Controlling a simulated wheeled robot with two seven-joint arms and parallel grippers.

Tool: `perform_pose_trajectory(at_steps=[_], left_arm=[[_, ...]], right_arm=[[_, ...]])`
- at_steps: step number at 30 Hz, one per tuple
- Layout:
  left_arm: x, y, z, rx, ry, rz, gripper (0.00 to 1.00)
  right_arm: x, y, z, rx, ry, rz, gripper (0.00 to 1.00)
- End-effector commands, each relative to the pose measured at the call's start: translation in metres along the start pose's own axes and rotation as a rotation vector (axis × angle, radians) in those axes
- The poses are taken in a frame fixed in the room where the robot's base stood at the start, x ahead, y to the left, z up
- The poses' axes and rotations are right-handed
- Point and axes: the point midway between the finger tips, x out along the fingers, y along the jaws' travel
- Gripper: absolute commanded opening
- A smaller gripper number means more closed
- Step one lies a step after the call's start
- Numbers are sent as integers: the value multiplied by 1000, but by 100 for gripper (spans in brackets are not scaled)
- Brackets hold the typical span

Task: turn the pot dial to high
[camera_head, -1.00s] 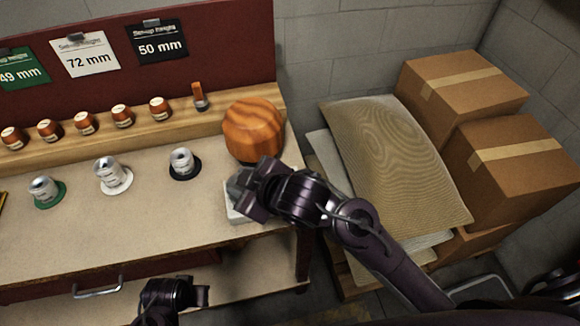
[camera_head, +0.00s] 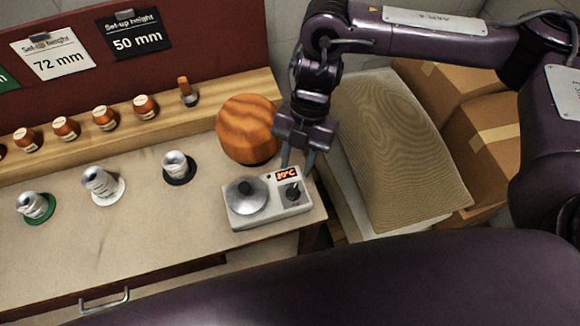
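A pale grey pot unit (camera_head: 268,213) stands at the right front of the bench. It carries a round metal lid (camera_head: 247,194), a small display (camera_head: 287,174) with glowing orange characters that look like a temperature, and a dark dial (camera_head: 293,192) below the display. My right gripper (camera_head: 298,167) points down just behind and above the dial. Its two fingers are spread apart with nothing seen between them. I cannot tell whether a fingertip touches the unit. My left gripper is out of view.
A striped wooden hat block (camera_head: 247,128) stands just behind the pot. Silver pieces on green, white and black discs (camera_head: 180,168) are to the left. Several small orange-topped jars (camera_head: 105,117) line the wooden shelf. Sacks (camera_head: 390,140) and cardboard boxes (camera_head: 495,150) lie to the right.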

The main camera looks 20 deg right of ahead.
Motion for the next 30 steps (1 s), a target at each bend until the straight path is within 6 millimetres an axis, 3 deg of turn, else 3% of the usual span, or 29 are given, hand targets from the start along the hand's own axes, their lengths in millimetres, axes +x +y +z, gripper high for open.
perform_pose_trajectory(at_steps=[5,18,28,30], left_arm=[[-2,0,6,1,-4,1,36],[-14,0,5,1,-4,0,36],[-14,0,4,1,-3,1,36],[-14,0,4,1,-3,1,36]], right_arm=[[7,-8,4,21,2,-23,33],[68,-7,3,18,1,-18,33],[73,-7,4,16,-1,-16,33],[73,-7,4,16,-1,-16,25]])
